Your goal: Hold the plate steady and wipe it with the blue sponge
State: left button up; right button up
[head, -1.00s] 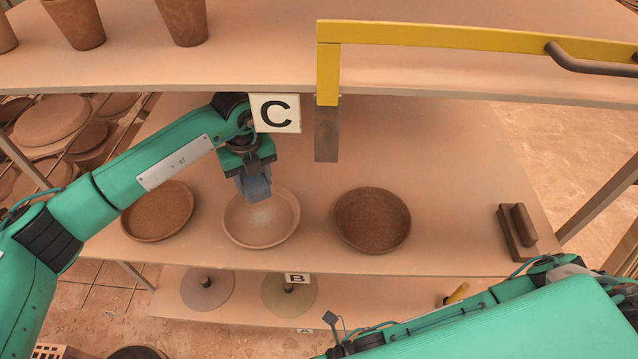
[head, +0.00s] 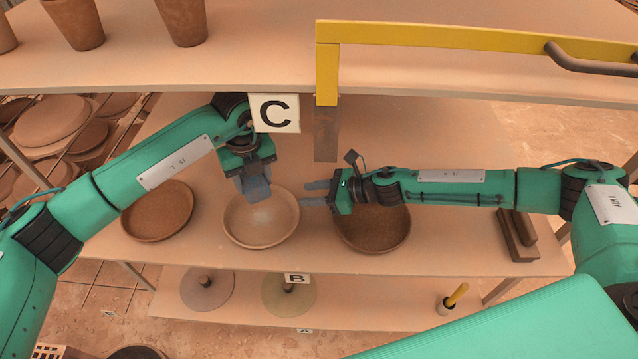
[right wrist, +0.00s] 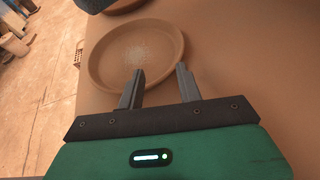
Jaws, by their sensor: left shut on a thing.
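The plate (head: 280,233) is a shallow tan dish with a pale patch inside, in the middle of a row on shelf C. It also shows in the right wrist view (right wrist: 98,75). My left gripper (head: 254,177) points down over the plate's far left part, shut on the blue sponge (head: 259,190). I cannot tell whether the sponge touches the plate. My right gripper (head: 310,194) is open and empty just right of the plate's rim. In the right wrist view its two fingers (right wrist: 158,90) stand apart near the plate's edge.
A brown dish (head: 157,212) stands to the left and another (head: 375,232) to the right, partly under my right arm. A brown block (head: 518,238) lies at the shelf's right end. A yellow rail (head: 430,37) and a hanging metal strip (head: 326,135) are above.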

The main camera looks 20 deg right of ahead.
aim_at(276, 187)
jog(key=shift+w+d+r+t+h, duration=0.25)
jog(key=shift+w+d+t+h, duration=0.15)
jog(key=shift+w+d, duration=0.55)
jog(key=shift+w+a, duration=0.2)
jog(key=shift+w, duration=0.05)
jog(key=shift+m, duration=0.3)
jog(key=x, duration=1.1)
jog(key=shift+a+f, duration=0.1)
jog(key=shift+a, duration=0.1)
grip_shut()
